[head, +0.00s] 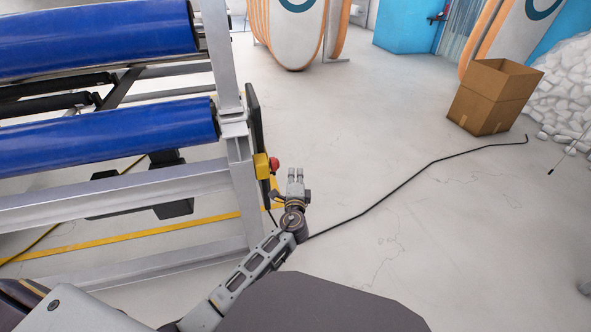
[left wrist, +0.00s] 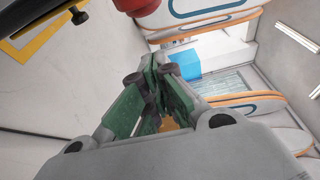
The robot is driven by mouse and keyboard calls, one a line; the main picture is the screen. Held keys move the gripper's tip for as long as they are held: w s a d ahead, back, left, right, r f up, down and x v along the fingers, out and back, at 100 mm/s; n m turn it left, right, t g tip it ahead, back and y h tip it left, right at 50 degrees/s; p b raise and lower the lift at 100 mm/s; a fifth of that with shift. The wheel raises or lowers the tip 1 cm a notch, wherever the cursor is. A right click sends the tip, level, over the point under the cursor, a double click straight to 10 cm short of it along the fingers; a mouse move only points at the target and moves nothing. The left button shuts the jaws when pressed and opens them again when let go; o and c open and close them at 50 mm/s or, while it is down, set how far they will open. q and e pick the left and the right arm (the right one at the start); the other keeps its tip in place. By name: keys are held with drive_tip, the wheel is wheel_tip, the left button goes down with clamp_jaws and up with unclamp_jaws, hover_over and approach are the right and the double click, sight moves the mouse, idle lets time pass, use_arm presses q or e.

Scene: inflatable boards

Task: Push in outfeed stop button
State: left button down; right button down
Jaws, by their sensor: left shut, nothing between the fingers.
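A red stop button (head: 274,163) sits on a small yellow box (head: 262,166) fixed to the metal frame, at the side of a dark panel. My left gripper (head: 295,174) is just to the right of the button in the head view. It is shut and empty, with its fingers pointing away from me. A gap shows between the fingers and the button in that view. In the left wrist view, the gripper's fingers (left wrist: 160,85) show in the middle, and part of a red rounded thing, likely the button (left wrist: 140,6), shows at the top edge. My right gripper is not in view.
A metal frame (head: 235,150) with blue rollers (head: 110,136) stands at the left. A black cable (head: 400,187) runs over the floor to the right. An open cardboard box (head: 490,98) stands at the upper right. The floor between is mostly clear.

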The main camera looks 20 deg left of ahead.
use_arm(q)
drive_tip(key=p+v, duration=0.1)
drive_tip(key=v, duration=0.4)
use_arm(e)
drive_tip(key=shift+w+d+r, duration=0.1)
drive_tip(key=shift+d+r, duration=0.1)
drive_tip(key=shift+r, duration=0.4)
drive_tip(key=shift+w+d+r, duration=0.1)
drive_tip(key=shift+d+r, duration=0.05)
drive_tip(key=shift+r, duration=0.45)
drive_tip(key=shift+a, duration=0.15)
